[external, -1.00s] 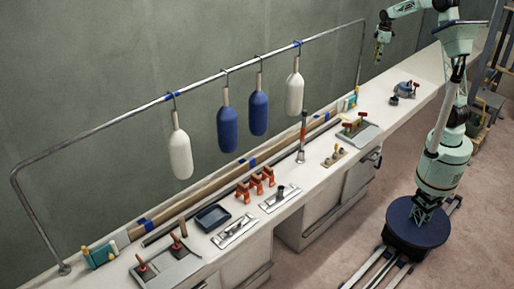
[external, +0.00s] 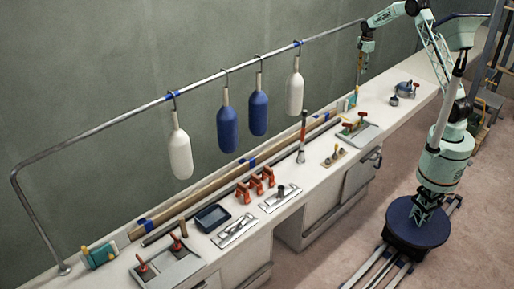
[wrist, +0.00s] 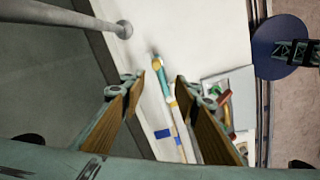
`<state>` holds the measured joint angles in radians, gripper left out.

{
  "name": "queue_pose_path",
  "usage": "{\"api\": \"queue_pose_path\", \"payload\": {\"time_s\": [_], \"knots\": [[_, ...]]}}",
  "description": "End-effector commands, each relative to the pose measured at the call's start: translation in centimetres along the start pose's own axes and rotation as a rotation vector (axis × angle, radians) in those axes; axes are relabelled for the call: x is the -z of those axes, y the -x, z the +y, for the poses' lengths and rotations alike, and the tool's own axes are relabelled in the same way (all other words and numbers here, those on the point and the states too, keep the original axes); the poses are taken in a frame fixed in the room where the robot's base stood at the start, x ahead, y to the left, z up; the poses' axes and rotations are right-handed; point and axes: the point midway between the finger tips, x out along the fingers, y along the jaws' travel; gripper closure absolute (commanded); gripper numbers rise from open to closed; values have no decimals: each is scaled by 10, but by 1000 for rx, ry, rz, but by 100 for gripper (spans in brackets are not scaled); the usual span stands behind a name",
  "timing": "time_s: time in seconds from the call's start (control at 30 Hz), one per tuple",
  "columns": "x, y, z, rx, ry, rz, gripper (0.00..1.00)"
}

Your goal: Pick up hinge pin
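No part is clearly recognisable as the hinge pin. Small upright pegs on a tan block (external: 334,157) at the middle of the bench are too small to tell apart. My gripper (external: 360,68) hangs above the back of the bench near the right end of the rail. In the wrist view my gripper (wrist: 160,80) shows two spread fingers with tan inner pads and nothing between them. Beyond them lies a teal and yellow item (wrist: 160,66) on the white bench top.
A metal rail (external: 180,96) with hanging white and blue fenders (external: 229,130) runs along the bench's back. A grey tray (external: 365,136) with red-handled parts, clamps (external: 256,185), and a dark tray (external: 212,217) stand on the bench (external: 385,105).

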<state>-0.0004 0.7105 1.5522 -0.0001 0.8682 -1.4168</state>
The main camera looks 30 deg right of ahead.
Motion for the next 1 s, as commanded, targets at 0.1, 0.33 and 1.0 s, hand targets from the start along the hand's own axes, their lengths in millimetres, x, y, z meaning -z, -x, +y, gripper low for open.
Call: {"api": "queue_pose_path", "payload": {"time_s": [0.1,0.33,1.0], "knots": [[1,-12,8,6,26,-1,71],[2,-21,13,11,49,-1,71],[2,-42,13,12,49,-1,71]]}}
